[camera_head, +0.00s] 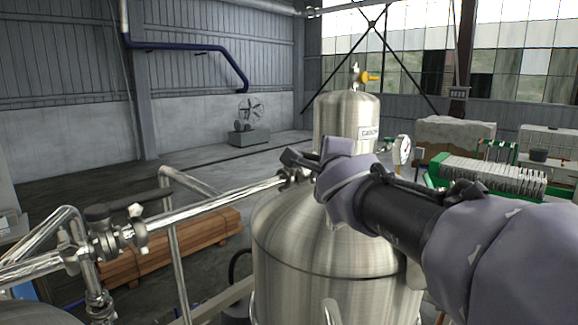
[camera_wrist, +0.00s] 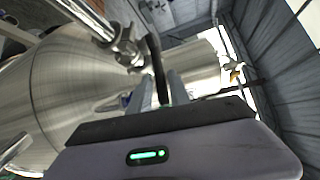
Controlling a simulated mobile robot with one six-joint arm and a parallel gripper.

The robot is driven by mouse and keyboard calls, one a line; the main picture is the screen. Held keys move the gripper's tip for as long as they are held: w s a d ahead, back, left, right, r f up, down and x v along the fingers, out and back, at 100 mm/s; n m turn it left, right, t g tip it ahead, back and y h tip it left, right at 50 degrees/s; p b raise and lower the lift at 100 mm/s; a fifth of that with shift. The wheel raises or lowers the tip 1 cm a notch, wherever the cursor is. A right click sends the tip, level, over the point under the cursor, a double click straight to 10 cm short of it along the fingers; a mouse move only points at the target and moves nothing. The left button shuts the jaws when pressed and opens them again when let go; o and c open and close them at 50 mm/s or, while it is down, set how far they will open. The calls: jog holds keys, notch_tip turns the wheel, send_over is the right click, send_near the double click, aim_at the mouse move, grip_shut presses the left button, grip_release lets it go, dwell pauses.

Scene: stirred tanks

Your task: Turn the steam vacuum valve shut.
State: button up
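A valve with a dark lever sits on the steel pipe where it meets the tank top. Its metal body (camera_head: 293,176) shows in the camera_head view and also in the camera_wrist view (camera_wrist: 128,48). My gripper reaches in from the right, and its jaws are mostly hidden in the camera_head view. In the camera_wrist view my gripper (camera_wrist: 161,84) has its two grey fingers on either side of the dark lever (camera_wrist: 154,50). The fingers are close to the lever, but whether they press on it is unclear. I cannot tell if this is the steam vacuum valve.
A second valve (camera_head: 104,222) with a dark lever is on the same pipe at left. The steel tank (camera_head: 325,245) stands below my gripper. A pressure gauge (camera_head: 404,150) and a small yellow-handled valve (camera_head: 369,77) are near the upper vessel (camera_head: 345,112). A railing (camera_head: 178,255) stands at left.

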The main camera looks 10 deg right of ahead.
jog(key=s+a+r+p, duration=0.1)
jog(key=s+p, duration=0.3)
jog(key=s, duration=0.8)
jog(key=shift+s+a+r, duration=0.2)
jog(key=shift+a+r, duration=0.15)
